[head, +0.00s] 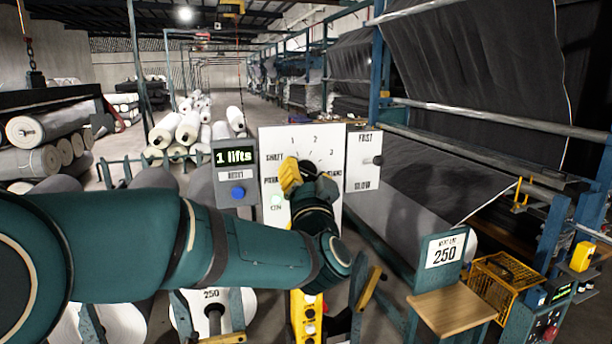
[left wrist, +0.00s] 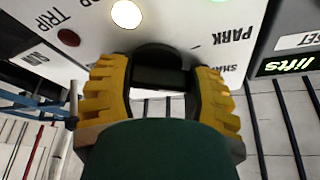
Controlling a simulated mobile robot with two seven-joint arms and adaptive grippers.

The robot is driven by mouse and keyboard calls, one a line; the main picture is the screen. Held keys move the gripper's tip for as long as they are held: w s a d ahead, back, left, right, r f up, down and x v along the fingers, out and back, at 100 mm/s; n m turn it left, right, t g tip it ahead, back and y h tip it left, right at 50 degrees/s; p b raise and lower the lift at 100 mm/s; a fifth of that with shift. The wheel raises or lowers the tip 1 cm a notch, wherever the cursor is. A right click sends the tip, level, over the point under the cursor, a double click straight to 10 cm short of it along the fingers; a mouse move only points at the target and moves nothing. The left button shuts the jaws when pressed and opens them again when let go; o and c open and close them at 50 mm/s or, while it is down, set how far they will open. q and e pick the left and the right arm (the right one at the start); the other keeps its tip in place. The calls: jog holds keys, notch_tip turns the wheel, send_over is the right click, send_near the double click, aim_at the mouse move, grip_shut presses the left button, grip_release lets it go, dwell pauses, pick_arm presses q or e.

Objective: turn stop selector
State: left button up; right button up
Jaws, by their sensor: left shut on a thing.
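The stop selector (head: 308,166) is a dark round knob on a white panel (head: 275,145), with 1, 2, SHIFT and PARK marked around it. My left gripper (head: 290,177) has its yellow fingers at the knob in the head view and hides part of it and some labels. In the left wrist view my left gripper (left wrist: 160,85) has one finger on each side of the black knob (left wrist: 158,62) and is shut on it. The exact pointing of the knob is hard to tell. My right gripper is not in view.
A grey box (head: 236,175) reading "1 lifts" with a blue reset button stands left of the panel. A FAST/SLOW plate (head: 364,145) with a dark knob is at its right. Large rolls and a loom frame surround the aisle.

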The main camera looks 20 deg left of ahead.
pick_arm(q)
jog(key=shift+f+n+y+b, duration=0.2)
jog(key=shift+n+y+b, duration=0.2)
jog(key=shift+n+b, duration=0.4)
jog(key=n+y+b, duration=0.1)
jog(key=n+b, duration=0.1)
jog(key=n+g+y+b, duration=0.1)
jog(key=n+b, duration=0.1)
jog(key=n, duration=0.1)
jog(key=shift+f+n+y, duration=0.2)
jog(key=shift+n+y, duration=0.1)
jog(key=shift+y, duration=0.1)
jog(key=shift+r+n+g+y+b, duration=0.1)
jog(key=shift+n+g+y+b, duration=0.45)
jog(key=shift+n, duration=0.6)
jog(key=shift+n+g+y+b, duration=0.25)
jog(key=shift+n+y+b, duration=0.2)
jog(key=shift+n+b, duration=0.5)
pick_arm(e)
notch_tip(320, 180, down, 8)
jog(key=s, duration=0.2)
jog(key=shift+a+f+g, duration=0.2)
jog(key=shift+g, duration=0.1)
pick_arm(q)
jog(key=shift+n, duration=0.3)
jog(key=o, duration=1.2)
jog(key=shift+r, duration=0.1)
jog(key=shift+d, duration=0.1)
jog(key=v, duration=1.2)
